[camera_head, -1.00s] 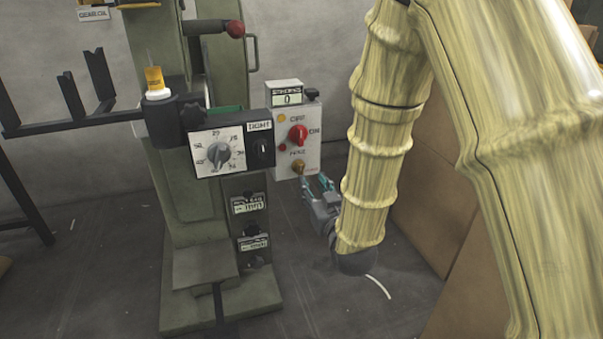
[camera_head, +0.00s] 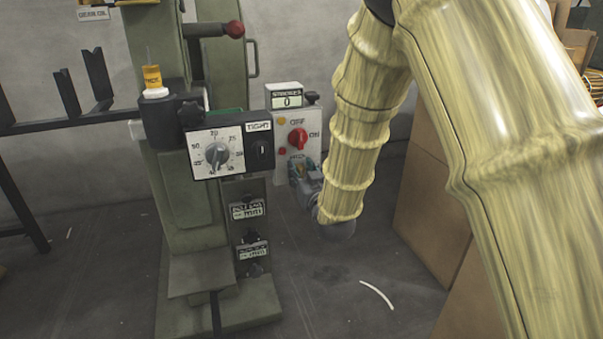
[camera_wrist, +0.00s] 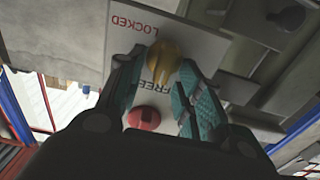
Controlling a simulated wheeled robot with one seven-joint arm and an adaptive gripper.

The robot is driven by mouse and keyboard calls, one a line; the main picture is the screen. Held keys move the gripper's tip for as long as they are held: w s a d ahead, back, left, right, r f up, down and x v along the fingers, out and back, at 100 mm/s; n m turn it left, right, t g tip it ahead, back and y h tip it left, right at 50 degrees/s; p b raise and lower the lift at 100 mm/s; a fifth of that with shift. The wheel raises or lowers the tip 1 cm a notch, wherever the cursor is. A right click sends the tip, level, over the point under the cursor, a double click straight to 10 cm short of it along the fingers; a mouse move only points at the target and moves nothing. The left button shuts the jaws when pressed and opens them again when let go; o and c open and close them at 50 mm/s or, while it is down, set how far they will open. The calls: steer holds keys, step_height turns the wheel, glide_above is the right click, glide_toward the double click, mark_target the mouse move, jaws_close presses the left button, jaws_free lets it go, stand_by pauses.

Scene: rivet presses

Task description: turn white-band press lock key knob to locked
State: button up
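The brass-coloured key knob (camera_wrist: 163,62) is on a pale plate (camera_wrist: 178,30) in the wrist view, between the printed words LOCKED and FREE. My gripper (camera_wrist: 161,66) is open, with one teal fingertip on each side of the knob. I cannot tell whether the fingers touch it. In the head view my gripper (camera_head: 298,173) is at the lower part of the press's grey control box (camera_head: 283,138) and hides the key knob. The green press (camera_head: 180,200) stands to the left of my gripper.
A red switch knob (camera_head: 298,138) sits on the box above my gripper; a red round part (camera_wrist: 144,117) shows near the fingers in the wrist view. A dial panel (camera_head: 217,153) is to the left. Brown boxes (camera_head: 430,215) stand at right. The floor between is mostly clear.

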jaws_close()
steer(key=shift+d+r+m+p, duration=0.15)
steer(key=shift+d+m+p, duration=0.05)
steer(key=shift+m+p, duration=0.75)
steer(key=m+p, duration=0.2)
steer(key=m, duration=0.1)
steer(key=m+p, duration=0.1)
steer(key=shift+w+d+p, duration=0.1)
steer(key=shift+d+p, duration=0.15)
steer(key=shift+p, duration=0.05)
steer(key=m+p, duration=0.1)
steer(key=m, duration=0.3)
steer(key=f+m+p, duration=0.1)
steer(key=m, duration=0.3)
steer(key=f+m+p, duration=0.1)
steer(key=m, duration=0.3)
steer(key=shift+w+d+p, duration=0.1)
steer(key=shift+d+p, duration=0.2)
